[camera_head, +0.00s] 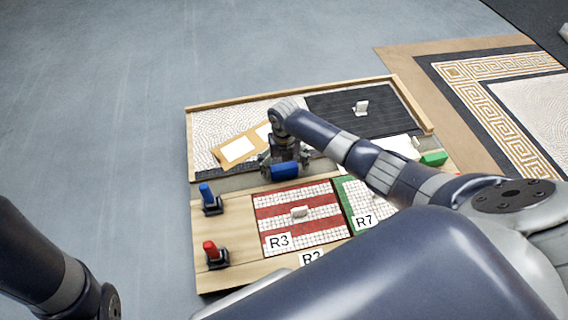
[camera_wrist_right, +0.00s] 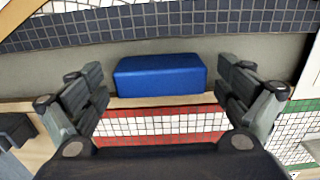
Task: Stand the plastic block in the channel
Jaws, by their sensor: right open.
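A blue plastic block (camera_head: 285,172) is under my right gripper (camera_head: 284,163) in the head view. In the right wrist view the block (camera_wrist_right: 160,74) lies on its side, long side across the picture, over the grey channel (camera_wrist_right: 250,58). Its lower edge reaches the channel's wooden edge; I cannot tell if it rests on the channel floor. My right gripper (camera_wrist_right: 163,90) is open, with one finger on each side of the block and a gap at each end. The channel (camera_head: 232,184) runs between the upper panel and the lower board. My left gripper is out of the picture.
A red-striped panel (camera_head: 300,230) marked R3 and a green-edged panel marked R7 lie on the lower board. Blue (camera_head: 208,196) and red (camera_head: 213,252) handled tools stand at left. A green block (camera_head: 433,159) is at right. A tan frame (camera_head: 233,150) lies on the upper panel.

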